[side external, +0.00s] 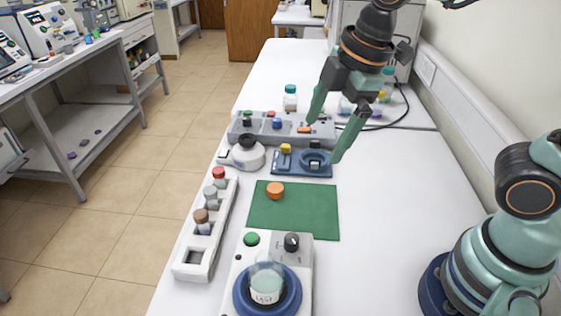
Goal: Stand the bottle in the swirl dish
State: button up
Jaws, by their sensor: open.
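A clear bottle or jar with a white label (266,287) stands upright in the round blue dish (241,301) on the white and grey unit at the front. Its top is clear, and I cannot tell if it is open. My gripper (325,137) is open with nothing between its fingers. It hangs over the far part of the bench, well away from the dish, near a blue block with a yellow knob (286,149).
An orange cap (275,190) lies on a green mat (315,218). A white rack (190,265) holds several capped vials on the left. A grey unit with knobs (240,127), a white round device (246,155) and a teal-capped bottle (290,98) stand farther back. The bench right of the mat is clear.

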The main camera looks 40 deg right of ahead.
jog(key=s+d+m+t+h, duration=0.1)
jog(key=d+m+t, duration=0.1)
jog(key=d+m, duration=0.8)
jog(key=m, duration=0.4)
jog(key=shift+s+d+m, duration=0.15)
jog(key=shift+d+m, duration=0.15)
jog(key=shift+d, duration=0.05)
jog(key=shift+r, duration=0.1)
